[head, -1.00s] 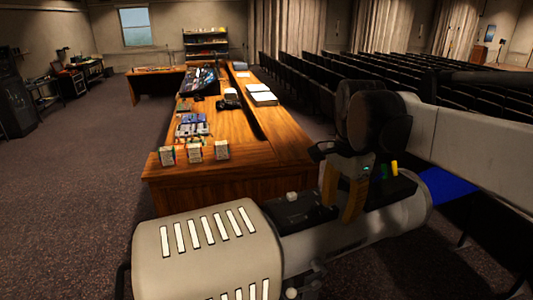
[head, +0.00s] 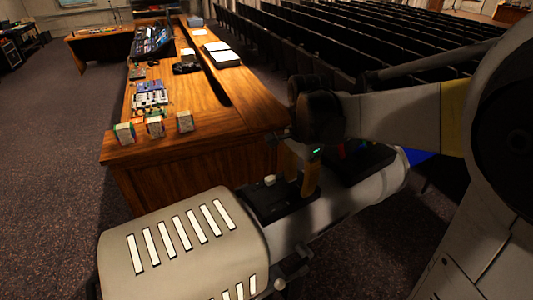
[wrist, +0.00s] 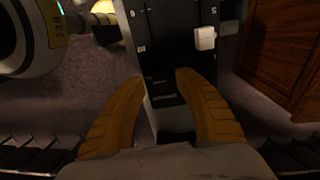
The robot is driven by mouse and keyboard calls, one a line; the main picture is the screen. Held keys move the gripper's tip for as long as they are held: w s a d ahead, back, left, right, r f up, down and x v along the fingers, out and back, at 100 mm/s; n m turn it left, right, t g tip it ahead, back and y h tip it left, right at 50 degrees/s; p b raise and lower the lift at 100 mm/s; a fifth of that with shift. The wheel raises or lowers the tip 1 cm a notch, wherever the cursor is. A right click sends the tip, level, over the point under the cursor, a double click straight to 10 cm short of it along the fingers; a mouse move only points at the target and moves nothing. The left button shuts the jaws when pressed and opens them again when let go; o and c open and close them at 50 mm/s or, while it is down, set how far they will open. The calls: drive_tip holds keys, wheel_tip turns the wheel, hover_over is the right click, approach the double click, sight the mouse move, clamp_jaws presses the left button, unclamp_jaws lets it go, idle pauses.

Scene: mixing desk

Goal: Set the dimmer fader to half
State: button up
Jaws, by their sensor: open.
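A dark mixing console (head: 152,40) stands toward the far end of the wooden desk (head: 230,105), too small to show single faders. Small blue and white control units (head: 150,98) lie nearer on the desktop.
Small boxes (head: 155,127) stand in a row at the desk's near edge. Dark headphones (head: 186,67) and white papers (head: 221,53) lie further back. Rows of dark seats (head: 400,50) run along the right. Carpet (head: 50,150) left of the desk is clear.

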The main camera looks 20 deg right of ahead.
sight(284, 199)
drive_tip(key=shift+f, duration=0.75)
clamp_jaws()
drive_tip(key=a, duration=0.2)
drive_tip(key=s+a, duration=0.1)
drive_tip(key=a, duration=0.1)
drive_tip(key=shift+a+r, duration=0.1)
drive_tip(key=shift+a, duration=0.2)
unclamp_jaws()
drive_tip(key=shift+d, duration=0.15)
